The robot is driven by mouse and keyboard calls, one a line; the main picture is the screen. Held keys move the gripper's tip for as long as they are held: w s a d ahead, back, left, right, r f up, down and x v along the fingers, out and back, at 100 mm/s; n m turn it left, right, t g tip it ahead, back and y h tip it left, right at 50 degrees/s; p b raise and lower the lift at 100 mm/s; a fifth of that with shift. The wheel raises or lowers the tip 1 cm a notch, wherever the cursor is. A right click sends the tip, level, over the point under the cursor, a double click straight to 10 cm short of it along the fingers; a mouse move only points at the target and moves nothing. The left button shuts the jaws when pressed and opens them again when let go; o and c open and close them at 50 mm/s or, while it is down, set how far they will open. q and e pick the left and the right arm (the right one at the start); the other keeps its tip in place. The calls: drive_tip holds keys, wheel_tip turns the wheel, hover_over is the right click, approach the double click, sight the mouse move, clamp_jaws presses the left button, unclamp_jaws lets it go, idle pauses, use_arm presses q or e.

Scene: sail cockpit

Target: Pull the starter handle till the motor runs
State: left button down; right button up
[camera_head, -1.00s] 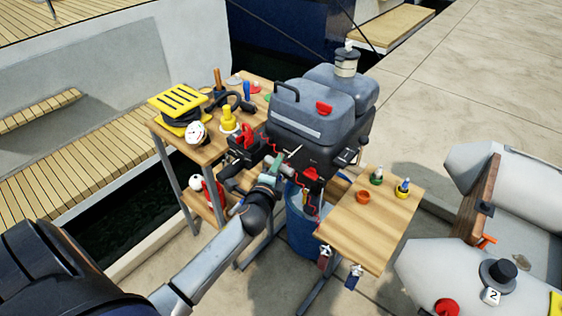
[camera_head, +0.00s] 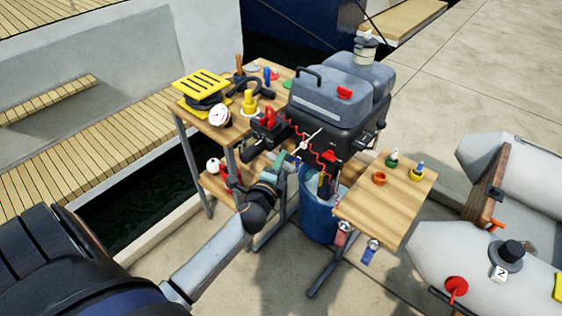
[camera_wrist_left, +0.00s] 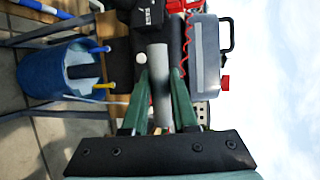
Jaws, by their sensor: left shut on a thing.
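The grey outboard motor (camera_head: 335,100) sits on its stand in the middle of the head view, and its cowl (camera_wrist_left: 205,50) also shows in the wrist view. My left gripper (camera_head: 288,160) is in front of the motor's lower left. Its green fingers (camera_wrist_left: 160,90) are shut on a grey cylindrical grip, which looks like the starter handle (camera_wrist_left: 160,75). A thin pale line like a cord (camera_head: 311,138) runs from near the gripper up to the motor's front. The fingers partly hide the handle. My right gripper is not in view.
A blue bucket (camera_head: 318,215) stands below the motor. A wooden side table (camera_head: 385,215) with small coloured pots is right of it. A wooden bench (camera_head: 215,135) with yellow-topped gear is left. A grey dinghy (camera_head: 455,265) lies at the right.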

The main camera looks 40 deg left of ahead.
use_arm(q)
drive_tip(key=shift+f, duration=0.1)
drive_tip(key=c, duration=0.7)
unclamp_jaws()
drive_tip(key=shift+s, duration=0.1)
drive_tip(key=v, duration=1.2)
drive_tip(key=shift+s+d+b, duration=0.1)
drive_tip(key=shift+s+b, duration=0.15)
drive_tip(key=shift+b, duration=0.1)
